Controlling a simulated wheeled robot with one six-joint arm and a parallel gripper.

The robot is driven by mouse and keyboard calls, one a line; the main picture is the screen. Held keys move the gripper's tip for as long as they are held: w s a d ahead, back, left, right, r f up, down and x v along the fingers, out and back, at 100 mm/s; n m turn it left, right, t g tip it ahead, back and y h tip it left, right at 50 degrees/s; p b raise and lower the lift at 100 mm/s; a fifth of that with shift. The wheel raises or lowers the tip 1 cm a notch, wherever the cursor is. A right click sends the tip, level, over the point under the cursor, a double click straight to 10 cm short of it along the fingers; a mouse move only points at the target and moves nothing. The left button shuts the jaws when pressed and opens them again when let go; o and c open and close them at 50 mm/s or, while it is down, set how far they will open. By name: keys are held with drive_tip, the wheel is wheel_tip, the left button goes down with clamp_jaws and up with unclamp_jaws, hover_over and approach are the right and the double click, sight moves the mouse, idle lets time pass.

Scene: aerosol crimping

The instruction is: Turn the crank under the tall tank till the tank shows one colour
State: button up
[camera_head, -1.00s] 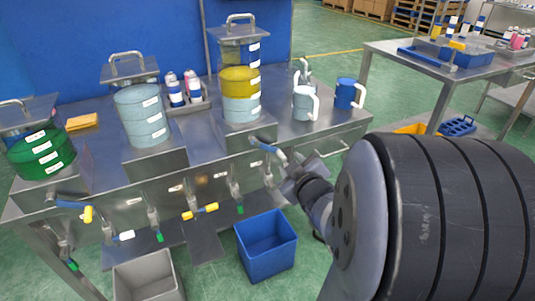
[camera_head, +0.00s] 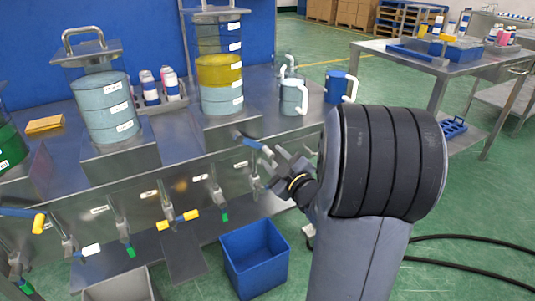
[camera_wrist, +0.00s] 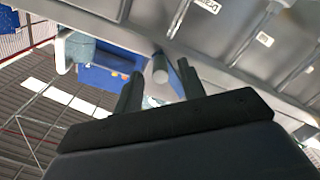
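The tall tank (camera_head: 221,72) stands on the bench with a yellow band above a pale grey-blue layer; the part above the yellow looks greyish and see-through. Under it, a crank with a blue handle (camera_head: 254,143) sticks out from the bench front. My gripper (camera_head: 270,165) is just in front of and below this crank. In the wrist view my gripper (camera_wrist: 160,82) has its two dark fingers apart, with the rounded grey end of a bar (camera_wrist: 160,68) showing between them. I cannot tell whether the fingers touch it.
A shorter grey-blue tank (camera_head: 105,107) and a green tank (camera_head: 10,147) stand left. Mugs, one grey (camera_head: 293,97) and one blue (camera_head: 336,88), stand right of the tall tank. Several taps line the bench front. A blue bin (camera_head: 255,258) sits on the floor below.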

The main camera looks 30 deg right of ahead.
sight(254, 146)
drive_tip(key=shift+w+a, duration=0.1)
drive_tip(key=shift+w, duration=2.1)
clamp_jaws()
